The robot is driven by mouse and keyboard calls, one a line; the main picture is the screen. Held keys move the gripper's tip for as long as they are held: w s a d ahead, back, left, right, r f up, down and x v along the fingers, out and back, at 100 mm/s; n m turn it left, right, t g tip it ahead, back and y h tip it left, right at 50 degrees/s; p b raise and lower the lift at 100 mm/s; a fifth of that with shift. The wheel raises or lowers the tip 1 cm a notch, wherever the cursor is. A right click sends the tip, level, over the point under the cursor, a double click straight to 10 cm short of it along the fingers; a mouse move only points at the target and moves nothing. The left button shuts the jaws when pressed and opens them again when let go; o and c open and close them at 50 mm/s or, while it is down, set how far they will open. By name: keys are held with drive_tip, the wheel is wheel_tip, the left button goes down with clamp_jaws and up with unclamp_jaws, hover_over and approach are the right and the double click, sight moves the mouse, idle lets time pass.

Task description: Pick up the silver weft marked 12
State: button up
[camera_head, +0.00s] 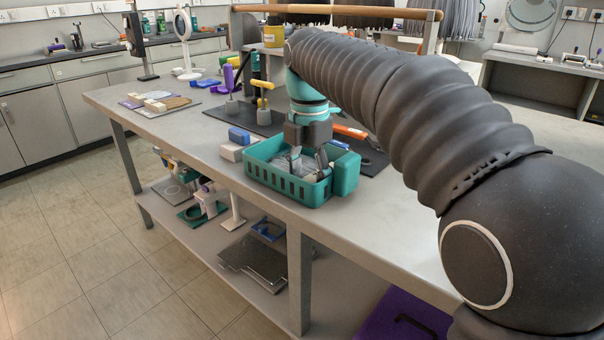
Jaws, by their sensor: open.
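A teal slotted basket (287,183) stands on the grey worktable near its front edge. Greyish, silvery packets (283,165) lie inside it, mostly hidden by the basket wall and my gripper. No number can be read on them, so I cannot tell which is the silver weft marked 12. My gripper (309,163) points down into the basket from above, its fingers open and low among the contents. I cannot see anything held between the fingers.
A blue-and-white block (236,143) lies left of the basket, and a teal box (346,173) adjoins its right end. Yellow-handled tools (263,95) stand behind on a dark mat. A wooden rail (340,10) with hanging hair spans the back. The table's right side is clear.

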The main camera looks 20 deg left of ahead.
drive_tip(key=c, duration=1.1)
drive_tip(key=shift+r, duration=0.15)
drive_tip(key=shift+c, duration=0.2)
